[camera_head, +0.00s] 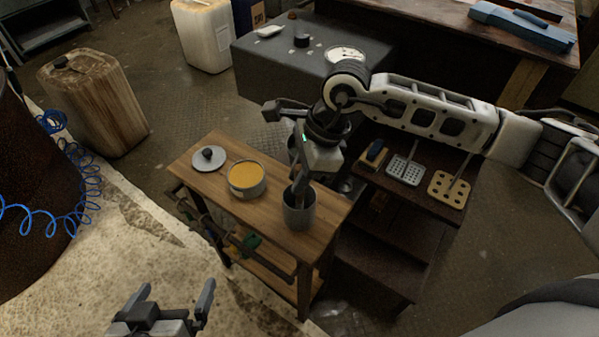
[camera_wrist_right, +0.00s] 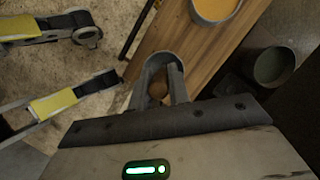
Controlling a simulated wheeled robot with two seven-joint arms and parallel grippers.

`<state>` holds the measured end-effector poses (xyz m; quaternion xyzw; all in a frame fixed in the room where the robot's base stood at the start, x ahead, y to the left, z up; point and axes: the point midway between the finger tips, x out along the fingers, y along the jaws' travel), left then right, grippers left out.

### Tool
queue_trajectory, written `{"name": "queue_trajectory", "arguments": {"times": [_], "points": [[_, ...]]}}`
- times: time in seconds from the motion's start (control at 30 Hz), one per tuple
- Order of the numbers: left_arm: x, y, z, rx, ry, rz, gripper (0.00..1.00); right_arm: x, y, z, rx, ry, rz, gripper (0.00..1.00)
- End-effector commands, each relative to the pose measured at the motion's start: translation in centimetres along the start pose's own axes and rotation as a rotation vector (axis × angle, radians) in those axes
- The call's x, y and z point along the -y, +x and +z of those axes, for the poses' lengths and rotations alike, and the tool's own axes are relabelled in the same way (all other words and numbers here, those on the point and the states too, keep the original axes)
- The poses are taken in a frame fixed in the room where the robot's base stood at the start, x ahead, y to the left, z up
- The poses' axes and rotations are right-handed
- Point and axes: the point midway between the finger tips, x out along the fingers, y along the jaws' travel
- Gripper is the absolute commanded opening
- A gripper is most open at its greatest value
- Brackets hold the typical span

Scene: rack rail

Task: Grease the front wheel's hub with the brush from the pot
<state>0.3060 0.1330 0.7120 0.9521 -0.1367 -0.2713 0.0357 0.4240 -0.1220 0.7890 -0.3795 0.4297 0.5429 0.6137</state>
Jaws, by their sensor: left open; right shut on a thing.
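The grease pot (camera_head: 246,180), a round tin of yellow-orange grease, stands open on the small wooden bench; its rim area also shows at the top of the right wrist view (camera_wrist_right: 214,8). A grey cup (camera_head: 299,214) stands at the bench's near right end. My right gripper (camera_head: 300,187) points down at the cup's mouth. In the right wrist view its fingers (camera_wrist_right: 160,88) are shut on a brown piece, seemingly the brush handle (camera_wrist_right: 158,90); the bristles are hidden. My left gripper (camera_head: 165,308) is open and empty at the bottom. I cannot make out the front wheel or its hub.
A grey lid (camera_head: 208,158) lies on the wooden bench (camera_head: 272,217) left of the pot. A blue coiled hose (camera_head: 75,200) hangs at the left. The pale floor around my left gripper is clear.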

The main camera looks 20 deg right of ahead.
Motion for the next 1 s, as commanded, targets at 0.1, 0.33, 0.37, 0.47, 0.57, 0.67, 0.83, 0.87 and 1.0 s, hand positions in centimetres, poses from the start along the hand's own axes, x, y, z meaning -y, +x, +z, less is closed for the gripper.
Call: {"name": "queue_trajectory", "arguments": {"times": [0.1,0.33,0.37,0.47,0.57,0.67,0.83,0.87,1.0], "points": [[-0.1,-0.4,-0.7,-0.001,-0.001,0.0,1.0,0.1,-1.1,0.4,0.001,0.0,-0.002,0.0],[-0.4,-1.3,-2.1,0.0,-0.002,-0.001,1.0,0.1,-3.8,1.4,0.001,0.0,-0.002,0.0],[-0.4,-1.4,-2.3,0.0,-0.002,-0.001,1.0,0.1,-4.1,1.5,0.001,-0.001,-0.003,0.0],[-0.5,-1.7,-2.9,0.0,-0.002,-0.001,1.0,0.0,-5.3,1.9,0.0,-0.002,-0.002,0.0],[-0.6,-2.1,-3.4,0.0,-0.003,-0.001,1.0,0.0,-6.4,2.3,0.001,-0.001,-0.001,0.0],[-0.7,-2.4,-4.0,0.0,-0.003,-0.001,1.0,0.0,-7.5,2.7,0.001,0.0,-0.002,0.0],[-0.8,-2.9,-4.7,0.0,-0.003,-0.001,1.0,0.1,-9.2,3.3,0.0,0.0,-0.002,0.0],[-0.8,-2.9,-4.8,0.0,-0.003,-0.001,1.0,0.0,-9.3,3.4,0.0,0.0,-0.001,0.0],[-0.8,-2.9,-4.7,0.0,-0.003,-0.001,1.0,0.0,-9.3,3.4,0.0,0.0,0.0,0.0]]}}
